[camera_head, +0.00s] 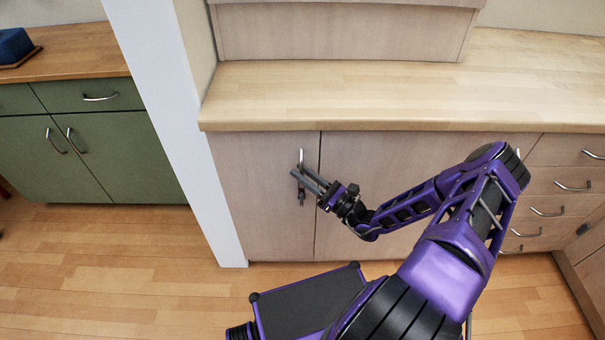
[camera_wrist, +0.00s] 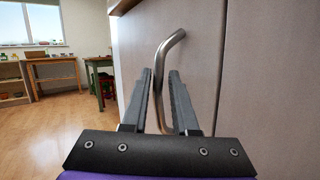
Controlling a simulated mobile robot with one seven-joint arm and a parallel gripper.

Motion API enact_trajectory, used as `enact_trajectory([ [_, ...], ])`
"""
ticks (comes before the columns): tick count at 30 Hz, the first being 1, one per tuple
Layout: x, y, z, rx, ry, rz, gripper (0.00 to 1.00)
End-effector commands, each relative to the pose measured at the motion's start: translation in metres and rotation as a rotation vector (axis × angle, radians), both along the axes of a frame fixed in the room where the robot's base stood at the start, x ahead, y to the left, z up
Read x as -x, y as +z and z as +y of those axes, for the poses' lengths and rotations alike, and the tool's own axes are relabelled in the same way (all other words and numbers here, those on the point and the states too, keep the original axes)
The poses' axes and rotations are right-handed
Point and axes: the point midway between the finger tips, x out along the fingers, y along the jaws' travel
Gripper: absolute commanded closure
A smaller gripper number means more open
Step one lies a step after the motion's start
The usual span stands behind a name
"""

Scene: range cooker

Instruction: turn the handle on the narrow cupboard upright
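The narrow cupboard (camera_head: 255,200) is the pale wood door at the left end of the counter. Its metal bar handle (camera_head: 301,157) is near the door's right edge and looks close to upright in the head view. In the wrist view the handle (camera_wrist: 163,60) runs up between my fingers and bends at its top toward the door. My gripper (camera_head: 298,177) reaches the handle from the right. In the wrist view my gripper (camera_wrist: 162,75) has its two fingers apart, one on each side of the bar, with a gap showing. The handle's lower end is partly hidden.
A wooden countertop (camera_head: 400,95) overhangs the cupboard. A white post (camera_head: 180,120) stands just left of it, with green cupboards (camera_head: 140,150) beyond. A wider door (camera_head: 360,160) and drawers (camera_head: 560,180) are to the right. The wooden floor (camera_head: 130,270) is clear at left.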

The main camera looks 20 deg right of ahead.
Motion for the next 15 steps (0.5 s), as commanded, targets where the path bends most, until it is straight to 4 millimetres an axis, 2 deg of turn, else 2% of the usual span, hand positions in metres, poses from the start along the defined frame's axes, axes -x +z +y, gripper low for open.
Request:
enact_trajectory([
  [7,0.018,-0.007,-0.014,0.000,-0.003,0.002,0.73],
  [15,0.068,-0.026,-0.051,0.001,-0.004,0.001,0.73],
])
